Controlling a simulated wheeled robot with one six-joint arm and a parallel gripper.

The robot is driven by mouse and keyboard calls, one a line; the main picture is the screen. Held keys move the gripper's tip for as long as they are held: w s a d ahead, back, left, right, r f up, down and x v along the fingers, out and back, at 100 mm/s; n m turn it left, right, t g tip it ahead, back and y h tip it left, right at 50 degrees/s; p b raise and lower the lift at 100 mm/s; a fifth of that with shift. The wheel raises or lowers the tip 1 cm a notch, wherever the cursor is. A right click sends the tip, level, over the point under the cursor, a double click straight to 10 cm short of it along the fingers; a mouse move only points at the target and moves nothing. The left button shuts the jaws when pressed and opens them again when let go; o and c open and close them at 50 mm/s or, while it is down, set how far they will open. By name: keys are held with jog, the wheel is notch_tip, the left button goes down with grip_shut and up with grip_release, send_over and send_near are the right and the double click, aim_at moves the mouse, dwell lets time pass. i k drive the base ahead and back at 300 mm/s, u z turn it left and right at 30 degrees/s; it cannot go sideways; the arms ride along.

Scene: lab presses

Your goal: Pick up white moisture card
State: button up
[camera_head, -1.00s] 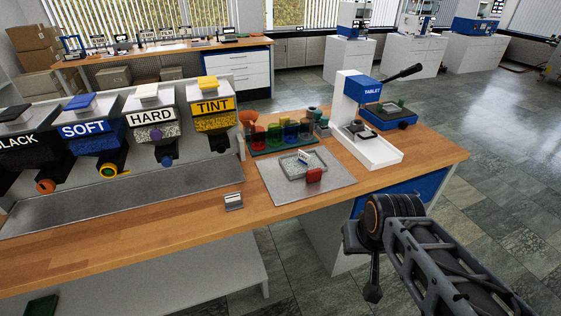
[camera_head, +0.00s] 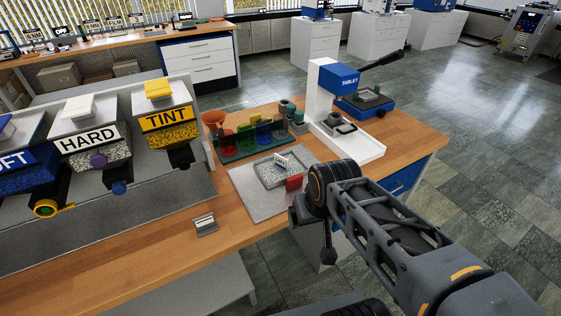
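A small white card with a dark blue mark (camera_head: 283,160) stands tilted in a shallow grey tray (camera_head: 262,177) of pale granules on the workbench. It looks like the moisture card, but its print is too small to read. A second small whitish plate in a grey holder (camera_head: 204,222) sits near the bench's front edge. My arm reaches in from the lower right. The dark end of it, seemingly my gripper (camera_head: 328,254), hangs in front of the bench, apart from the card. Its fingers cannot be made out, and nothing is visibly held.
A red block (camera_head: 294,183) sits at the tray's near corner. Coloured cups in a green rack (camera_head: 246,138) stand behind the tray. The tablet press (camera_head: 340,110) stands to the right. Hoppers (camera_head: 93,140) fill the bench's left. Floor at right is open.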

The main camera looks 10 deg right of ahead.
aim_at(282, 162)
jog(key=z, duration=1.9)
jog(key=i, duration=1)
jog(key=u, duration=4.1)
jog(key=i, duration=0.5)
jog(key=u, duration=0.1)
